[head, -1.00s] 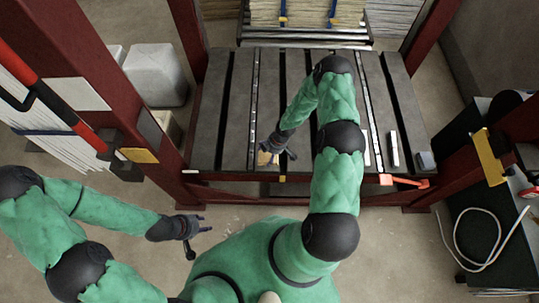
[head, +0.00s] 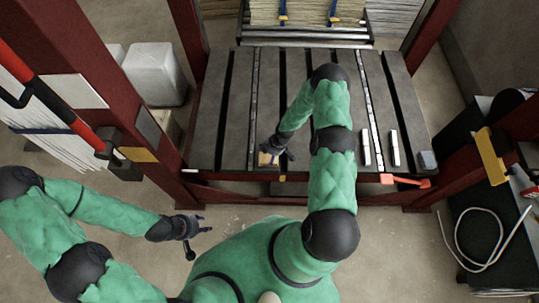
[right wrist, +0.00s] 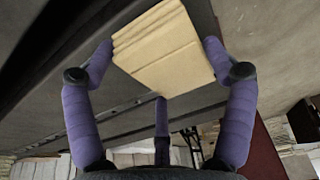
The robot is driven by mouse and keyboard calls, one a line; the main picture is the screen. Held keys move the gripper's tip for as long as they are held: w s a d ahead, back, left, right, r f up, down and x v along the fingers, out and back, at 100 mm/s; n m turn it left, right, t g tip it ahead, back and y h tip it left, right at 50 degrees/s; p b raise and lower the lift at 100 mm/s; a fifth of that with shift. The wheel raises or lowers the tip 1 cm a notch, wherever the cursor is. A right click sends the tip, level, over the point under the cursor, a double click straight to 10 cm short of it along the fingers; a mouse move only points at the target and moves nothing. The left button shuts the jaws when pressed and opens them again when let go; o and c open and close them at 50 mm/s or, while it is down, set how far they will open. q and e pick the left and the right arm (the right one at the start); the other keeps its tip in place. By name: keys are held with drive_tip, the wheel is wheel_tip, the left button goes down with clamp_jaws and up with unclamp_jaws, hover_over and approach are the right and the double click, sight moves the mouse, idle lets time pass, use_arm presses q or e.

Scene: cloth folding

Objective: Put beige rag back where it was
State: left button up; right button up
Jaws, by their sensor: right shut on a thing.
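The beige rag (right wrist: 165,48) is a folded, layered block held between the purple fingers of my right gripper (right wrist: 160,75). In the head view the rag (head: 265,158) shows as a small beige patch at the front part of the grey slatted table (head: 212,125). My right gripper (head: 276,150) is shut on it there, partly covering it. I cannot tell whether the rag touches the table. My left gripper (head: 196,229) is open and empty, over the floor in front of the table, well away from the rag.
Two light bars (head: 365,147) and a small grey block (head: 427,160) lie at the table's right front. An orange handle (head: 405,181) sits at the front edge. Red posts (head: 176,110) stand at the sides. The table's left half is mostly clear.

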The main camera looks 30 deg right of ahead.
drive_tip(key=shift+f, duration=0.1)
drive_tip(key=o, duration=1)
drive_tip(key=shift+c, duration=0.2)
drive_tip(key=p+v, duration=0.5)
drive_tip(key=v, duration=0.6)
drive_tip(key=s+a+r+m, duration=0.4)
drive_tip(key=s+a+m, duration=0.3)
drive_tip(key=a, duration=0.4)
drive_tip(key=s+a+r+m+g+y, duration=0.1)
drive_tip(key=s+a+r+m, duration=0.3)
drive_tip(key=s+a+m, duration=0.3)
drive_tip(key=s+a, duration=0.2)
drive_tip(key=a, duration=0.2)
drive_tip(key=shift+r, duration=0.15)
drive_tip(key=shift+s, duration=0.15)
